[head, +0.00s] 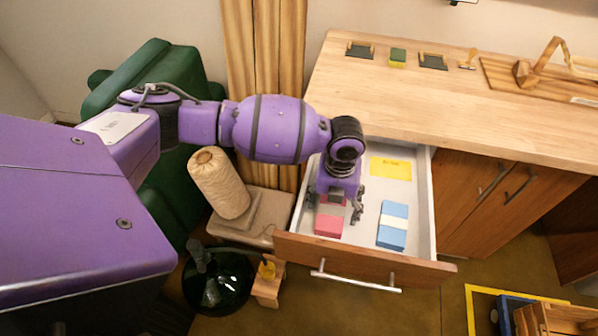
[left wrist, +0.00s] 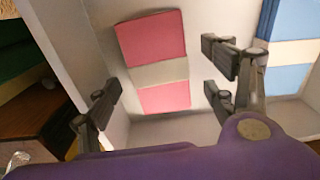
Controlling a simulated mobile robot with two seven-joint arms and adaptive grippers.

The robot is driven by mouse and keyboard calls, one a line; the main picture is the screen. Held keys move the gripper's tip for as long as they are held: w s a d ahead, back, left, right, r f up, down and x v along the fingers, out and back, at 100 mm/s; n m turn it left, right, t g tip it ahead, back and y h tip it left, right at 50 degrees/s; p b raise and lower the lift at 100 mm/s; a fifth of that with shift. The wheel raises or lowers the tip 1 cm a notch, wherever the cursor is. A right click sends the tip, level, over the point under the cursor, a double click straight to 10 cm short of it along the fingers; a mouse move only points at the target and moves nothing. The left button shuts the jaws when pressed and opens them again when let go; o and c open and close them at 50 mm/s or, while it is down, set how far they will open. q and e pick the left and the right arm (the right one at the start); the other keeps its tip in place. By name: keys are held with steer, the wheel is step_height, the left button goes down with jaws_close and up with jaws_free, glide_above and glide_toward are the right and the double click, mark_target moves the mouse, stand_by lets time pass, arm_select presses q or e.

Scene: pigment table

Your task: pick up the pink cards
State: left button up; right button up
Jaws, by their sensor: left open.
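The pink cards (head: 328,227) are a pink stack with a pale band across the middle. They lie flat in the open drawer (head: 290,248), toward its left front. In the left wrist view the cards (left wrist: 152,40) show almost whole, with the band below the middle. My left gripper (head: 337,208) points down into the drawer over the cards and hides their back part in the head view. In the left wrist view its fingers (left wrist: 168,98) are spread wide, with nothing between them in their grasp. I cannot tell the exact height above the cards. My right gripper is not in view.
A blue banded stack (head: 392,225) lies to the right in the drawer, and a yellow card (head: 391,168) lies at the back. The drawer walls are close on the left. The wooden counter (head: 420,110) overhangs behind. A wrapped roll (head: 219,183) stands left of the drawer.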

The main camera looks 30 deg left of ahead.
arm_select(q)
steer(key=shift+f, duration=0.8)
steer(key=shift+c, duration=0.6)
steer(key=shift+w+r, duration=0.15)
steer(key=c, duration=1.3)
